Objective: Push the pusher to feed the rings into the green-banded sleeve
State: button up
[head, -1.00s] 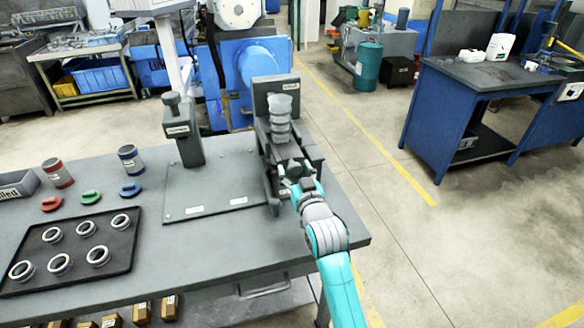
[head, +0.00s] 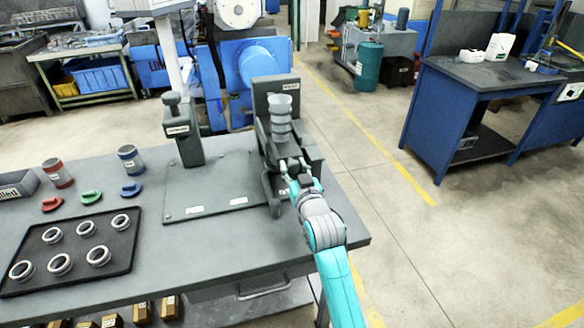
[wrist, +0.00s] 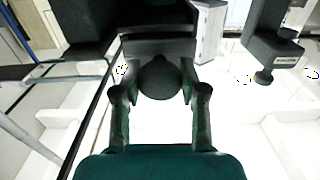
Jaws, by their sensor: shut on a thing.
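My gripper (head: 291,168) is at the near end of the dark feeding fixture (head: 264,187) on the right part of the bench. In the wrist view my gripper (wrist: 160,95) has its two fingers on either side of a round dark knob, the pusher (wrist: 160,77). A pale grey stacked cylinder (head: 281,112), seemingly the sleeve with rings, lies in the fixture just beyond my gripper. No green band can be made out on it, and sleeve and rings cannot be clearly told apart. My gripper partly hides the pusher in the head view.
A black tray (head: 113,265) with several rings lies at left. A red-banded sleeve (head: 57,173) and a blue-banded sleeve (head: 131,159) stand behind red, green and blue clips. A dark post (head: 182,130) stands left of the fixture. The floor to the right is open.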

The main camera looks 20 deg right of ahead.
jog(key=shift+w, duration=2.85)
jog(key=shift+s, duration=0.1)
jog(key=shift+s, duration=3.15)
jog(key=o, duration=1.1)
jog(key=shift+c, duration=0.2)
jog(key=shift+s, duration=0.1)
jog(key=shift+s, duration=2.4)
